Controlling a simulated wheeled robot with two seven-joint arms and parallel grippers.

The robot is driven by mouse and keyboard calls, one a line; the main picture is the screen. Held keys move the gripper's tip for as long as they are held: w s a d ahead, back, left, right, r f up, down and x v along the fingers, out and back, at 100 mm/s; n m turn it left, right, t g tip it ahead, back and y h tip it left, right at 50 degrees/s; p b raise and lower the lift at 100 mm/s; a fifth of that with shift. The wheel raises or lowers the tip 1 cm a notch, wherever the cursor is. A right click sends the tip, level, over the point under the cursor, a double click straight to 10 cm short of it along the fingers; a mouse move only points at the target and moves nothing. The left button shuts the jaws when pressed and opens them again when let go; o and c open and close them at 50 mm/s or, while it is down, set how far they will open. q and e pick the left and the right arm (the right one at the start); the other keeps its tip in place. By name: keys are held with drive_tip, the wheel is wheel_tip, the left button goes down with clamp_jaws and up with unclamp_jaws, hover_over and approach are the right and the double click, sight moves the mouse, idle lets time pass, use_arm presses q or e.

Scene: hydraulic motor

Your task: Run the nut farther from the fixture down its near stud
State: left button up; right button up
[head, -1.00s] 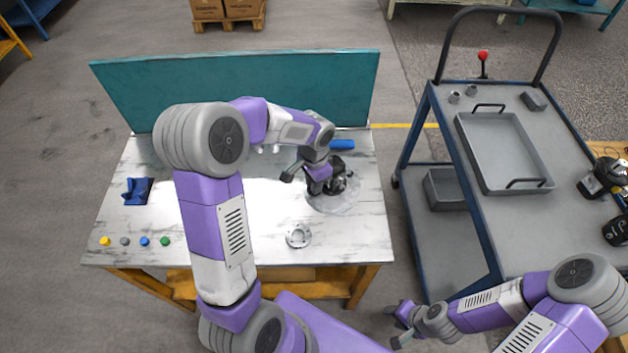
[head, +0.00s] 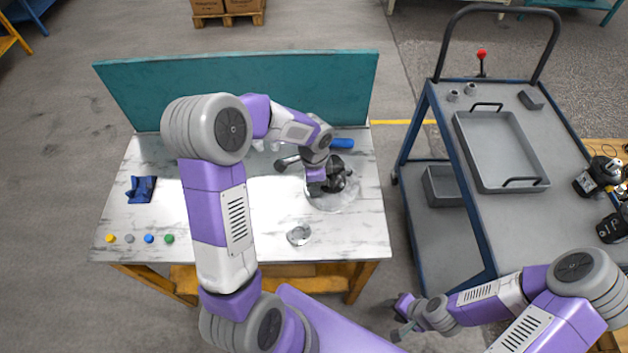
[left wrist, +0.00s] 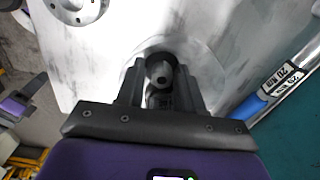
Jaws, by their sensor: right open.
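A dark motor body (head: 338,180) stands on a pale round base (head: 345,203) at the right of the table. My left gripper (head: 316,188) points down beside it. In the left wrist view its fingers (left wrist: 160,90) are spread on either side of a dark round part with a grey stub (left wrist: 160,70); whether they touch it I cannot tell. No nut or stud can be made out there; the arm and fingers hide part of the motor. My right gripper (head: 402,320) is open and empty, off the table at the lower right.
A flanged metal disc (head: 299,236) lies at the table's front. A blue-handled tool (head: 342,143) lies behind the motor. A blue item (head: 141,189) and several coloured buttons are at left. The trolley holds a tray (head: 461,150) and two small grey cylindrical parts (head: 470,89).

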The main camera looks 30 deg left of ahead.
use_arm(q)
drive_tip(key=shift+w+r, duration=0.1)
drive_tip(key=shift+r, duration=0.05)
drive_tip(key=shift+r+p, duration=0.45)
drive_tip(key=shift+p, duration=0.05)
drive_tip(key=shift+w+f+n+b, duration=0.15)
drive_tip(key=shift+n+b, duration=0.45)
drive_tip(key=shift+n, duration=0.5)
drive_tip(key=n+b, duration=0.1)
drive_tip(key=n, duration=0.4)
drive_tip(key=shift+n, duration=0.4)
drive_tip(key=shift+n+b, duration=0.3)
drive_tip(key=shift+n, duration=0.9)
